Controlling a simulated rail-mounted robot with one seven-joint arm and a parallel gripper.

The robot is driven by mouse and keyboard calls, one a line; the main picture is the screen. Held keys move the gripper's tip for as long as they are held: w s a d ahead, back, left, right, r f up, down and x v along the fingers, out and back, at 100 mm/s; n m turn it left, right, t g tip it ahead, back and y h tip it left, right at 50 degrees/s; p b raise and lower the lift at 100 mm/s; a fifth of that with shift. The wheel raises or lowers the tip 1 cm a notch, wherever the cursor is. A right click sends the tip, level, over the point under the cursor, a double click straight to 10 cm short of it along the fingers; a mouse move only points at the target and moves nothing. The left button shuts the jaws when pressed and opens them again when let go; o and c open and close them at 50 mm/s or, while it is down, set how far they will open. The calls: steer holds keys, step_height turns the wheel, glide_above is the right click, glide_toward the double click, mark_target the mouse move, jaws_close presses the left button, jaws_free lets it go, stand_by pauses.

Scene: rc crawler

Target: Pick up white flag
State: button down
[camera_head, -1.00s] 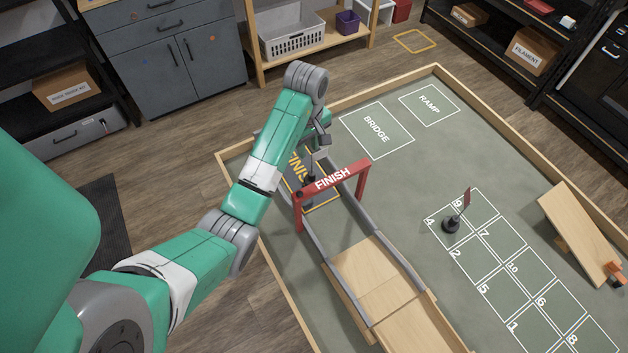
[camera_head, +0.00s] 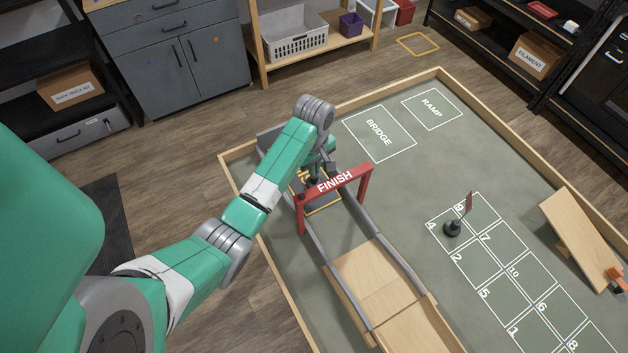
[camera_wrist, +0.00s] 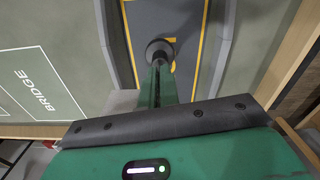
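My gripper (camera_head: 316,178) points down into the finish lane, just behind the red FINISH gate (camera_head: 335,181). In the wrist view its green fingers (camera_wrist: 158,85) reach toward a round dark base (camera_wrist: 160,50) on the lane floor. The base looks like a flag stand and lines up with the fingers. No white flag cloth shows clearly; the fingers may hide it. I cannot tell whether the fingers touch or grip the stand's pole. A separate dark red flag (camera_head: 469,202) stands upright on a black base (camera_head: 453,229) near squares 4 and 9.
Grey lane walls (camera_head: 398,262) flank the finish lane, and wooden track panels (camera_head: 377,276) lead up to it. A tilted wooden board (camera_head: 580,240) lies at the right. A low wooden border (camera_head: 520,140) rings the mat. The BRIDGE area (camera_head: 378,133) is clear.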

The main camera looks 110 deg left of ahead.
steer(key=shift+r, duration=0.1)
step_height(320, 180, up, 10)
steer(key=shift+p, duration=1)
